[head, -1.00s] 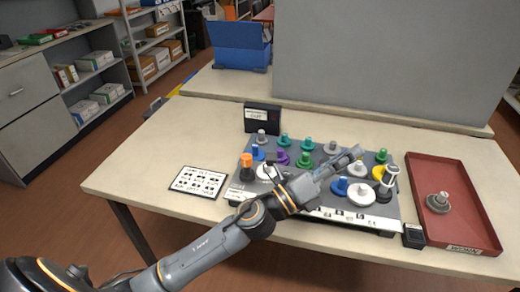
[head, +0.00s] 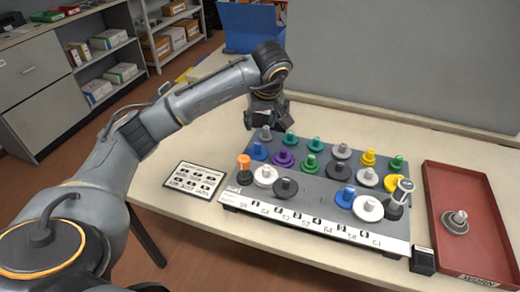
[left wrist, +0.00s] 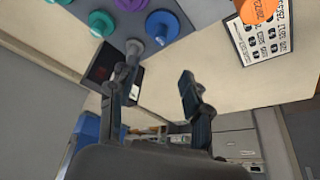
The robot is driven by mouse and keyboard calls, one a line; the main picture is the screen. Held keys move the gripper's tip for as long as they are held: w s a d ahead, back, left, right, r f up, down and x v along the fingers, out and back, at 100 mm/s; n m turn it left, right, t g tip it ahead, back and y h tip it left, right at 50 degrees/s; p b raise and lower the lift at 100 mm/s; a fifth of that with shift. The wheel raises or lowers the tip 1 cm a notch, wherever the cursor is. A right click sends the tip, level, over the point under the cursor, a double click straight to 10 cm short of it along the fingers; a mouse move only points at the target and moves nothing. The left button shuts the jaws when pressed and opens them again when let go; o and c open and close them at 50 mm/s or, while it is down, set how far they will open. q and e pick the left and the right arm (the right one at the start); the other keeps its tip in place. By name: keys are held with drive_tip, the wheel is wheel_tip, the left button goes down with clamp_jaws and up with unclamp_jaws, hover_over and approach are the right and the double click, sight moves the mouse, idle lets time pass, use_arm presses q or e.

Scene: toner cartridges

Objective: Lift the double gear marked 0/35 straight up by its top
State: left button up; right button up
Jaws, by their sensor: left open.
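Several gears with top knobs stand in rows on a dark grey board (head: 312,196). I cannot read a 0/35 mark on any of them. My left gripper (head: 264,120) is open and empty at the board's back left corner, by a grey gear (head: 266,134). In the left wrist view the open fingers (left wrist: 148,84) point towards the board, and the grey gear (left wrist: 132,54) shows just beyond the left-hand finger. A blue gear (left wrist: 161,27) and a purple gear (left wrist: 131,4) are beside it. My right gripper is not in view.
A red tray (head: 477,178) holding a grey gear (head: 456,221) lies at the right. A printed card (head: 194,180) lies left of the board. An orange-topped piece (head: 244,168) stands at the board's left edge. A grey panel (head: 410,65) rises behind the table.

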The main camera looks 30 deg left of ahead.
use_arm(q)
approach(257, 144)
drive_tip(key=x, duration=0.5)
drive_tip(key=shift+w+a+r+p, duration=0.1)
drive_tip(key=shift+a+r+p, duration=0.05)
drive_tip(key=shift+p, duration=0.25)
drive_tip(key=shift+w+f, duration=0.1)
drive_tip(key=shift+f, duration=0.45)
drive_tip(key=p+x, duration=0.1)
drive_tip(key=x, duration=0.3)
drive_tip(key=shift+f, duration=0.2)
drive_tip(key=shift+c, duration=0.4)
clamp_jaws()
